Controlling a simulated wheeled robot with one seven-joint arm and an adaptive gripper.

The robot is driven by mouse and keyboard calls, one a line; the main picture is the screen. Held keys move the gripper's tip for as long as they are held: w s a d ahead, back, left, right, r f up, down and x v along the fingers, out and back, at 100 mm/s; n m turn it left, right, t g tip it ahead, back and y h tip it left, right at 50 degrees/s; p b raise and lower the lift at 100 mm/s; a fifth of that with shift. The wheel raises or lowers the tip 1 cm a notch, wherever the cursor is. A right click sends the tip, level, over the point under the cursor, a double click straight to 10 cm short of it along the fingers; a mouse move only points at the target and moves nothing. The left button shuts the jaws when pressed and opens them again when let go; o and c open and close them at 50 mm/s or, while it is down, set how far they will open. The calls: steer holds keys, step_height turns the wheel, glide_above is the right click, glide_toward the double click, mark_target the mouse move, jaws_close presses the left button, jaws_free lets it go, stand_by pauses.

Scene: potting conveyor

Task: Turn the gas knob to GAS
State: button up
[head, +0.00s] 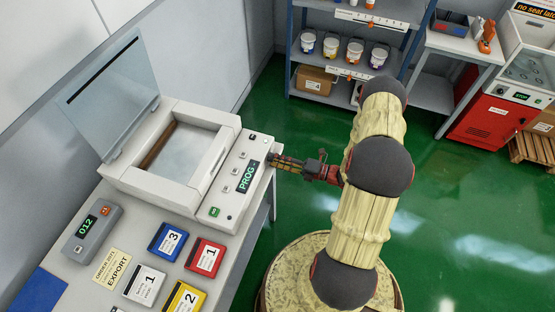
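A white chamber machine (118,182) with its clear lid (110,95) raised stands on a bench at the left. Its front panel has a display reading PROG (247,177), several small buttons and a green button (214,211). My gripper (273,160) reaches in from the right, its fingertips at the panel's right edge beside the display. A dark shape shows at the fingertips; I cannot tell whether it is the gas knob or part of the gripper. No GAS label is readable. The finger gap is too small to judge.
On the bench are a device reading 012 (92,226), an EXPORT card (117,268), and blue (168,242), red (205,257), white (144,285) and yellow (184,299) numbered boxes. Shelves with tubs (331,47) stand behind. A red cabinet (487,118) is at right. Green floor is open.

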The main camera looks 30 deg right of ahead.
steer(key=v, duration=0.8)
stand_by(0.4)
